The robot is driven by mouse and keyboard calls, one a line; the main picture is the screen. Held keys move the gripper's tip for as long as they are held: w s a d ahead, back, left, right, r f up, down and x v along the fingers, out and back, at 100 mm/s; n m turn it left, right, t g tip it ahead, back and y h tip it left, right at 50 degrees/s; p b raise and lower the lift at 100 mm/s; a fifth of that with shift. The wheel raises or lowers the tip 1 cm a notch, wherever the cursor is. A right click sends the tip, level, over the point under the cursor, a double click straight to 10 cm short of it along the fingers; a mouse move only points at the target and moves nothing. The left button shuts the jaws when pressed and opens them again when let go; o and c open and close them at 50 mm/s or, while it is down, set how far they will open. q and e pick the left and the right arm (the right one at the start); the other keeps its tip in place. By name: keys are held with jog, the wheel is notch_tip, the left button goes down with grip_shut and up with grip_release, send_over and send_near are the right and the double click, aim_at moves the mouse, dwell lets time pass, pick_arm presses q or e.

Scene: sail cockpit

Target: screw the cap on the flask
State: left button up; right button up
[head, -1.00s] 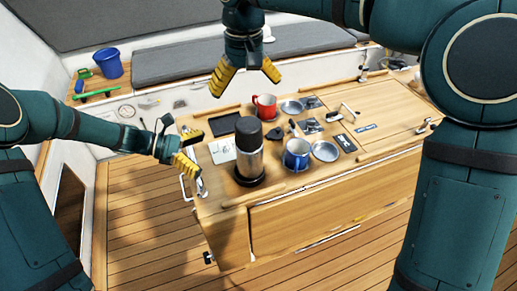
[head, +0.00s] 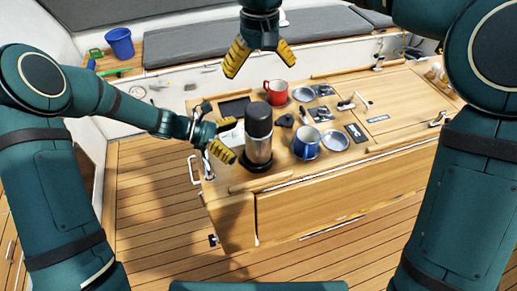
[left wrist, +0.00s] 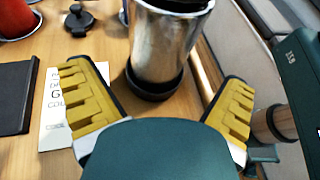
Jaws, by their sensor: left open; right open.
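The flask (head: 258,150) is a steel cylinder with a black upper part (head: 258,119). It stands upright in a black ring holder (head: 256,166) on the wooden table. I cannot tell whether the black top is screwed tight. My left gripper (head: 222,141) is open at the flask's left side. In the left wrist view the flask's steel body (left wrist: 163,45) stands ahead between the spread yellow fingers, apart from both; its top is out of that view. A small black knobbed piece (left wrist: 77,18) lies on the table. My right gripper (head: 261,66) is open and empty, above and behind the table.
A red mug (head: 275,92), a blue mug (head: 306,142) and metal dishes (head: 335,140) stand right of the flask. A white printed card (left wrist: 58,105) and a dark pad (left wrist: 14,97) lie beside it. The table's right-hand panel (head: 390,105) is mostly clear.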

aim_at(259, 146)
pick_arm(q)
jog(key=x, duration=0.7)
jog(key=shift+d, duration=0.2)
